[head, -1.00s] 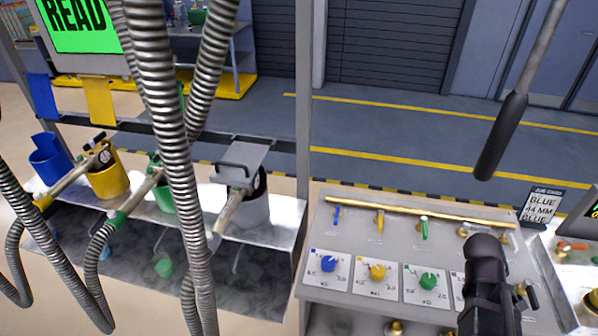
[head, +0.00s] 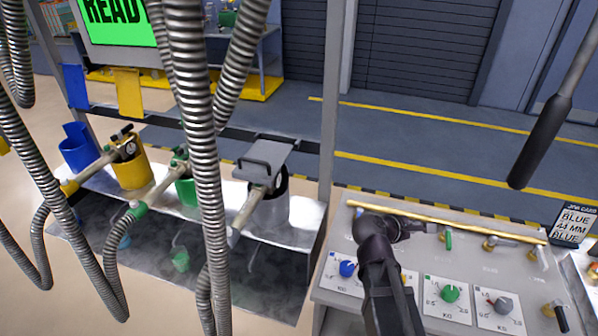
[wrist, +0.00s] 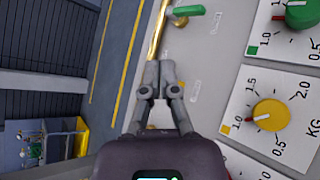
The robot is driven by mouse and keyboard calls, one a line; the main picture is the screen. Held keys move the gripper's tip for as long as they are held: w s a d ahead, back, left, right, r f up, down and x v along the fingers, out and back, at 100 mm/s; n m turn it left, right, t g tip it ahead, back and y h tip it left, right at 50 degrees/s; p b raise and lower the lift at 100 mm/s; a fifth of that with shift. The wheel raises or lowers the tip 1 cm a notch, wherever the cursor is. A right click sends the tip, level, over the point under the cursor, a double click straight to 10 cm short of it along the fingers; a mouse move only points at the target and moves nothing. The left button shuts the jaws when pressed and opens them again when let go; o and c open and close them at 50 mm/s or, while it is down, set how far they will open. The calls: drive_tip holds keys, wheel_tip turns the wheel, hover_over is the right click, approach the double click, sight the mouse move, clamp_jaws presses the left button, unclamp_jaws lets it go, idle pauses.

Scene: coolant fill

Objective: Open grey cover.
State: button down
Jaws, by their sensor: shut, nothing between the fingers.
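The grey cover (head: 266,148) is a flat plate with a dark bar handle at its front. It sits over the grey cup (head: 272,212) at the right end of the nozzle rack in the head view. A grey nozzle (head: 247,207) leans from that cup towards the front. My gripper (head: 410,228) is over the control panel, well right of the cover and apart from it. In the wrist view my gripper (wrist: 159,75) is shut and empty, its fingertips above the panel. The cover is not in the wrist view.
Yellow (head: 130,174), blue (head: 79,155) and green (head: 187,190) cups stand left of the grey one. Ribbed hoses (head: 200,120) hang in front of the rack. A rack post (head: 330,120) stands between cover and panel. The panel carries a yellow rail (head: 450,222), valves and dials.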

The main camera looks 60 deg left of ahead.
drive_tip(key=s+a+r+n+t+y+b, duration=0.1)
drive_tip(key=s+a+r+n+t+y, duration=0.15)
drive_tip(key=s+a+n+y, duration=0.9)
drive_tip(key=n+g+b, duration=0.1)
drive_tip(key=n+g, duration=0.1)
drive_tip(key=n, duration=0.4)
approach(252, 177)
drive_tip(key=shift+w+d+r+y, duration=0.15)
drive_tip(key=shift+w+y, duration=0.1)
drive_tip(key=shift+w, duration=0.25)
drive_tip(key=shift+w+d+r+y, duration=0.15)
drive_tip(key=shift+w+y, duration=0.05)
drive_tip(key=shift+w, duration=0.25)
drive_tip(key=shift+s+a+r, duration=0.1)
drive_tip(key=shift+s, duration=0.5)
drive_tip(key=shift+w, duration=0.1)
drive_tip(key=shift+x, duration=4.95)
drive_tip(key=shift+s+a+r+p, duration=0.15)
drive_tip(key=shift+s+r+p, duration=0.15)
drive_tip(key=shift+p, duration=0.1)
